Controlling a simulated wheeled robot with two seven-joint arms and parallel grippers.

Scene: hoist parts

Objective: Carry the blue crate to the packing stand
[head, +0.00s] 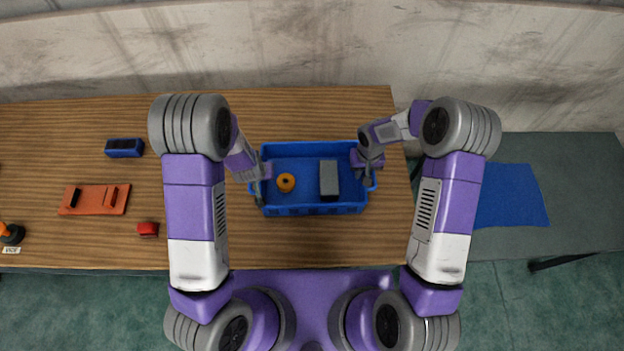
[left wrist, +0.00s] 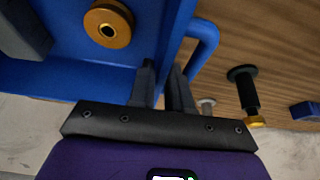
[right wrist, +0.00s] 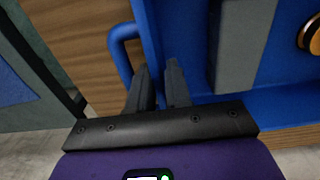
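The blue crate (head: 314,209) is upright over the right part of the wooden bench. It holds an orange-brass ring (head: 286,182) and a grey block (head: 328,180). My left gripper (head: 261,185) is at its left wall; its fingers (left wrist: 162,88) straddle the wall beside the loop handle and look closed on it. My right gripper (head: 369,179) is at the right wall, its fingers (right wrist: 158,85) closed on the wall beside the other handle. A dark grey stand with a blue mat (head: 511,196) is at the right, likely the packing stand. I cannot tell whether the crate touches the bench.
The wooden bench (head: 330,243) holds a dark blue block (head: 124,148), an orange-red plate (head: 94,199), a red part (head: 148,229) and a black-and-orange vice (head: 11,234) at left. A black bolt (left wrist: 246,90) shows in the left wrist view. A wall stands behind.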

